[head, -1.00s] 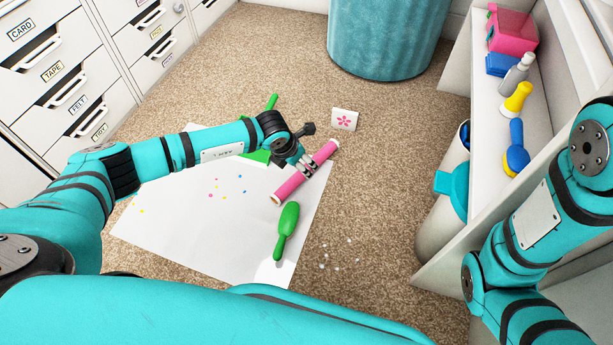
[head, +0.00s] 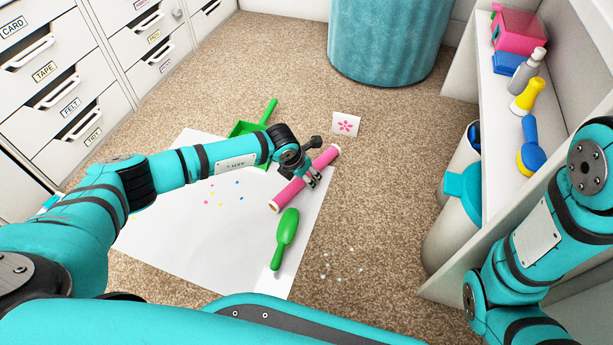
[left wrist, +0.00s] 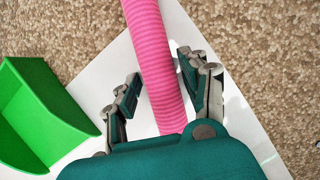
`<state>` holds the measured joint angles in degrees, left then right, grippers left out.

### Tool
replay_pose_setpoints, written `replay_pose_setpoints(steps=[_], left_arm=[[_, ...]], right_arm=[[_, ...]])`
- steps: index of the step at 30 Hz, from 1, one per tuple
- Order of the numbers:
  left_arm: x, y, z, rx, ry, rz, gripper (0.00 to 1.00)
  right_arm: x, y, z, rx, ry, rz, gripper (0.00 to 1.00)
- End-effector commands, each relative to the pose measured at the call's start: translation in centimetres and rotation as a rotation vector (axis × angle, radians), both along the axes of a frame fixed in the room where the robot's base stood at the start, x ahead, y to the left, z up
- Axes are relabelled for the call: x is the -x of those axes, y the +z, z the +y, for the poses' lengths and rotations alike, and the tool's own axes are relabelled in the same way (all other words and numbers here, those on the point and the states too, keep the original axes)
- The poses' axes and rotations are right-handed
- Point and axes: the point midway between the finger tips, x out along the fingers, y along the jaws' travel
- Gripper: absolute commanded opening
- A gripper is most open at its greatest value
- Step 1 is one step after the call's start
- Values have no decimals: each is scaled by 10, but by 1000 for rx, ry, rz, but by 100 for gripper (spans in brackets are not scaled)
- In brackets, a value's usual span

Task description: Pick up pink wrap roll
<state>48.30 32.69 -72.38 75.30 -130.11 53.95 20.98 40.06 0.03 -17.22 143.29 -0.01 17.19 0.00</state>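The pink wrap roll (head: 326,158) lies slantwise across the right edge of a white paper sheet (head: 180,235) on the carpet. My left gripper (head: 312,178) is down at the roll's middle. In the left wrist view the pink wrap roll (left wrist: 148,30) runs between the two fingers of my left gripper (left wrist: 160,70), one on each side. Narrow gaps show beside the roll, so the fingers look open around it. My right arm is at the right side of the head view; its gripper is out of view.
A green dustpan (head: 245,128) and green brush (head: 285,238) lie by the roll. A teal bin (head: 385,40) is at the back, drawers at left, a shelf unit (head: 490,120) at right. White bits dot the carpet.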

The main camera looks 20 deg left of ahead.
Motion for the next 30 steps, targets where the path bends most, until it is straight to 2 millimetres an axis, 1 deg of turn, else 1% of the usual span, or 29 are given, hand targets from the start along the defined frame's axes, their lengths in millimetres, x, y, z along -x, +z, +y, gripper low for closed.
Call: replay_pose_setpoints(steps=[1, 6, 9, 16, 20, 23, 26, 30], left_arm=[[0, 0, 0, 0, 0, 0, 37], [0, 0, 0, 0, 0, 0, 15], [0, 0, 0, 0, 0, 0, 3], [0, 1, 0, -1, 0, 0, 3], [0, 11, 0, 0, 0, 0, 3], [0, 25, 0, -1, 0, 0, 3], [0, 44, 0, 0, 0, 0, 3], [0, 74, 0, 0, -1, -2, 3]], right_arm=[[0, 0, 0, 0, 0, 0, 40], [0, 0, 0, 0, 0, 0, 40], [0, 0, 0, 0, 0, 0, 40], [0, 1, 0, 0, -1, 0, 40], [0, 9, 0, 0, -1, 0, 40], [0, 22, 0, 0, -1, 0, 40], [0, 38, 0, 0, -1, 0, 40], [0, 62, 0, 0, -1, 0, 40]])
